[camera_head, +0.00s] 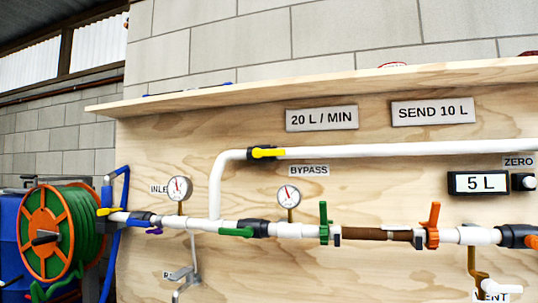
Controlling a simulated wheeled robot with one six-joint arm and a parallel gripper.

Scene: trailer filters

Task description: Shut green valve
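A green lever handle (236,232) lies flat along the white horizontal pipe, pointing left from a dark valve body (254,228). The valve sits below the BYPASS label. Farther right, a second green handle (323,222) stands upright across the same pipe, at the left end of a brown pipe section. An upright orange handle (432,226) is at the right end of that section. My gripper does not show in this view, so I cannot see whether it is open or shut.
Gauges (179,188) stand above the pipe. A yellow-handled valve (265,153) sits on the upper pipe. A metal tap (185,277) hangs below. A 5 L display (481,183) is at right, a hose reel (47,234) at left. A wooden shelf (330,84) juts out above.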

